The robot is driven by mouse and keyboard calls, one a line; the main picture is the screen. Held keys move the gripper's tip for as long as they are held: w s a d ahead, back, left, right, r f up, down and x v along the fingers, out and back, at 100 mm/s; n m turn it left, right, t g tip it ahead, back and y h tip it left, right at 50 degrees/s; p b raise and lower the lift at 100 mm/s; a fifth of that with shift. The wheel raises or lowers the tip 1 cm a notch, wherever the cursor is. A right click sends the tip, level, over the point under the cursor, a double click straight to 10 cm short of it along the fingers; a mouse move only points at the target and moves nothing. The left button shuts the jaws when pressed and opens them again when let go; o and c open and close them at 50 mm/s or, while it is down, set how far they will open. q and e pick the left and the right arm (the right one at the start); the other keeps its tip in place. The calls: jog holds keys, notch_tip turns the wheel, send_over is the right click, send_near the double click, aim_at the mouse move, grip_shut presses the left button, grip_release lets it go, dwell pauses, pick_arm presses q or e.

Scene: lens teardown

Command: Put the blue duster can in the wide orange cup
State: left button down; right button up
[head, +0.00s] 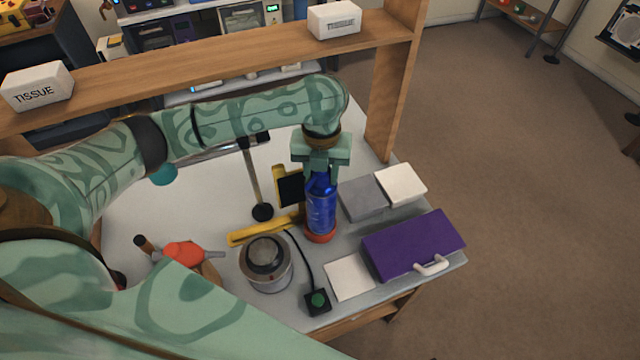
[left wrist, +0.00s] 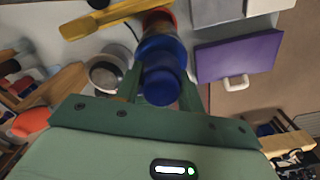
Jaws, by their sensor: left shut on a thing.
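The blue duster can (head: 321,211) is upright in my left gripper (head: 321,172), whose fingers are shut around its upper part. In the left wrist view the blue can (left wrist: 162,70) sits between the fingers of the gripper (left wrist: 163,92). The orange cup (head: 320,237) shows as a low red-orange rim around the can's lower end. It also shows beyond the can in the left wrist view (left wrist: 157,13). The can's bottom is hidden, so I cannot tell if it rests on the cup's floor. My right gripper is not in view.
A round metal lens piece (head: 266,262) and a yellow tool (head: 262,230) lie left of the cup. A black box with a green button (head: 317,300) is in front. A purple case (head: 413,245) and grey and white pads (head: 362,198) are at right. A wooden shelf (head: 220,62) spans behind.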

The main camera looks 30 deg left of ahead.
aim_at(317, 187)
pick_arm(q)
jog(key=shift+w+a+f, duration=0.15)
jog(key=shift+a+f, duration=0.05)
jog(key=shift+f, duration=0.15)
jog(key=f+b, duration=0.1)
jog(key=f, duration=0.1)
jog(key=s+f+b, duration=0.1)
jog(key=shift+a+f, duration=0.15)
jog(key=shift+f, duration=0.2)
jog(key=shift+s+r, duration=0.1)
jog(key=c, duration=0.9)
grip_release()
jog(key=shift+c, duration=0.2)
jog(key=shift+o, duration=0.4)
jog(key=r+p, duration=0.1)
jog(key=r, duration=0.1)
jog(key=w+r+p, duration=0.1)
jog(key=r, duration=0.2)
jog(key=w+r+p, duration=0.1)
jog(key=r, duration=0.1)
jog(key=shift+r, duration=0.15)
jog(key=r, duration=0.1)
jog(key=r+p, duration=0.1)
jog(key=r, duration=0.2)
jog(key=shift+s+r, duration=0.15)
jog(key=shift+s, duration=0.2)
jog(key=shift+r+p, duration=0.15)
jog(key=shift+p, duration=0.15)
jog(key=shift+w, duration=0.15)
jog(key=shift+r, duration=0.1)
